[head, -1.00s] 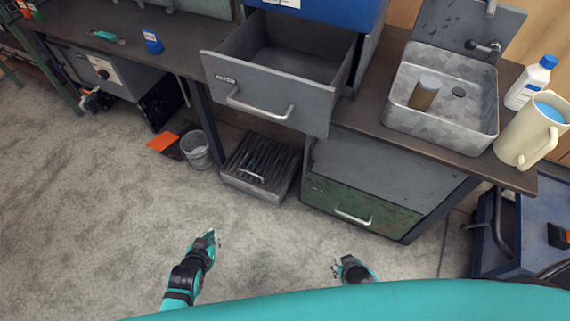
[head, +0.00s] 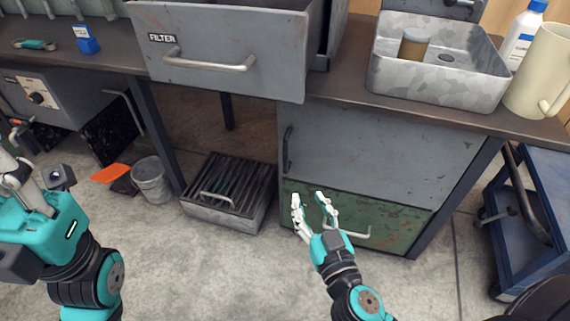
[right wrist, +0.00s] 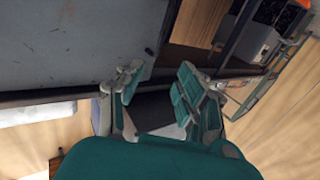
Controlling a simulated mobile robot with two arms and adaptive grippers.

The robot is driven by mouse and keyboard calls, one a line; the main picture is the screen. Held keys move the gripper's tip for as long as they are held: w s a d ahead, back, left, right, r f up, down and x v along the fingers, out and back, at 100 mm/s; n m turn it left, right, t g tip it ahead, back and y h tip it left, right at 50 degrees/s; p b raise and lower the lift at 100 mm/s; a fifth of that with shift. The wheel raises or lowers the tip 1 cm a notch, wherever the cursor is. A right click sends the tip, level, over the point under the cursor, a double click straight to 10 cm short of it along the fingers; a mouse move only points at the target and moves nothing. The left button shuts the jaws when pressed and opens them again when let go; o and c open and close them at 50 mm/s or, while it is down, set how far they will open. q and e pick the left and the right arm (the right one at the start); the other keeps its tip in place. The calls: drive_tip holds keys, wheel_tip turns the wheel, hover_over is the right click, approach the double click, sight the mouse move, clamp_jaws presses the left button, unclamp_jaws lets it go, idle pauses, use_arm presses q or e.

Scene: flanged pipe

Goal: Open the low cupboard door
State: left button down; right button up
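The low cupboard door (head: 375,150) is a plain grey panel under the bench, above a green drawer. It looks shut, with a dark upright handle (head: 287,150) near its left edge. My right gripper (head: 312,197) is open and empty. In the head view it shows over the green drawer's front, below and right of the handle, with no visible contact. The right wrist view also shows its fingers (right wrist: 158,88) apart with nothing between them. My left gripper (head: 22,188) is at the left edge, partly cut off, and its opening is unclear.
An open grey drawer (head: 225,75) marked FILTER juts out above, left of the door. A slatted metal box (head: 230,190), a bucket (head: 152,180) and an orange item (head: 110,173) are on the floor. A blue cart (head: 535,215) stands at the right. A metal sink (head: 435,85) is above.

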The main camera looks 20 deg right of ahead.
sight(286, 150)
drive_tip(key=w+b, duration=0.1)
drive_tip(key=w, duration=1.6)
drive_tip(key=shift+w+r, duration=0.1)
drive_tip(key=shift+w, duration=0.05)
drive_tip(key=shift+c, duration=0.2)
clamp_jaws()
